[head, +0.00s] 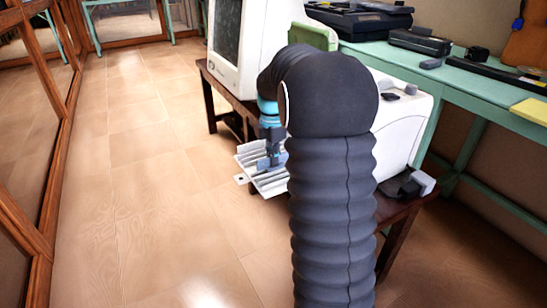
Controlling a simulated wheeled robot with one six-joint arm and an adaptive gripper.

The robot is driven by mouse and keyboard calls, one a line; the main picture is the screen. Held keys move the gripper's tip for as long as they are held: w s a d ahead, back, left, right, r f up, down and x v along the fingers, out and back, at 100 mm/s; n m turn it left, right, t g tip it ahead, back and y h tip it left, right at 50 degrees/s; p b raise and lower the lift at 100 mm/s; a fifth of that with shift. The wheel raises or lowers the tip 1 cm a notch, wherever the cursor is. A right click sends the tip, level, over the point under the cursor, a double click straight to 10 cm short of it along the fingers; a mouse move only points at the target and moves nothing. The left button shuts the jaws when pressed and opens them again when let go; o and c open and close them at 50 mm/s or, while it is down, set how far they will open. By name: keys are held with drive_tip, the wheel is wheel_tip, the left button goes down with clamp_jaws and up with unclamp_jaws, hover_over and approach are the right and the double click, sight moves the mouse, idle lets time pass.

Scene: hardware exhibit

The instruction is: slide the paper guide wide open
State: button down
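A white printer (411,122) stands on a low brown table, partly hidden behind my black ribbed arm. Its pale ridged paper tray (254,169) sticks out to the left over the floor. A small grey-blue piece (265,163), which looks like the paper guide, stands on the tray. My gripper (272,152) points down right at this piece. The fingertips and the guide overlap in the picture, so I cannot tell whether they touch or whether the fingers are open. My arm hides the tray's right part.
An old white monitor (250,50) stands behind, on the same brown table (392,240). A green bench (470,85) with dark devices runs along the right. Wood-framed mirror panels (50,130) line the left. The tiled floor (150,180) left of the tray is clear.

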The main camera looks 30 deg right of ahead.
drive_tip(key=s+b, duration=0.1)
drive_tip(key=s, duration=0.6)
drive_tip(key=shift+d, duration=0.1)
drive_tip(key=c, duration=1.3)
unclamp_jaws()
drive_tip(key=shift+r, duration=0.1)
wheel_tip(320, 180, up, 12)
drive_tip(key=shift+f, duration=0.1)
